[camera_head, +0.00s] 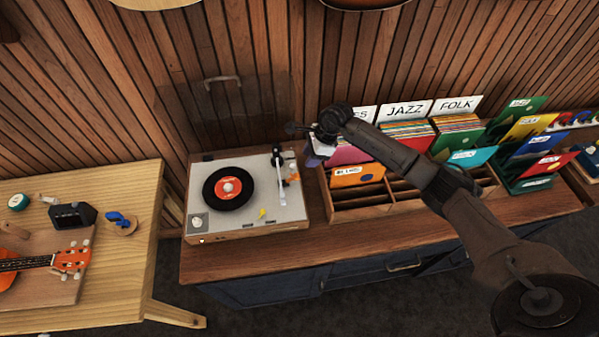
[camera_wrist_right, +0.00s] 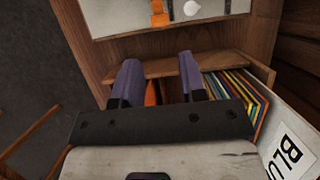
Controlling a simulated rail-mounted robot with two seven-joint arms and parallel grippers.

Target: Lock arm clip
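The turntable (camera_head: 220,215) stands on the wooden cabinet with a black record (camera_head: 229,187) on it. Its white tonearm (camera_head: 281,190) lies along the right side, off the record. A small orange piece, seemingly the arm clip (camera_head: 293,177), is beside the tonearm; whether it is locked cannot be told. In the right wrist view the orange piece (camera_wrist_right: 159,14) shows at the top, beyond the fingers. My right gripper (camera_head: 316,157) hangs right of the turntable, above the record bin. Its purple fingers (camera_wrist_right: 161,82) are apart with nothing visibly gripped. My left gripper is not in view.
The record bin (camera_head: 360,212) with labelled dividers and sleeves is close below and right of my right gripper. A transparent lid (camera_head: 228,105) stands raised behind the turntable. A wooden table (camera_head: 125,252) with an orange ukulele (camera_head: 62,262) is at left.

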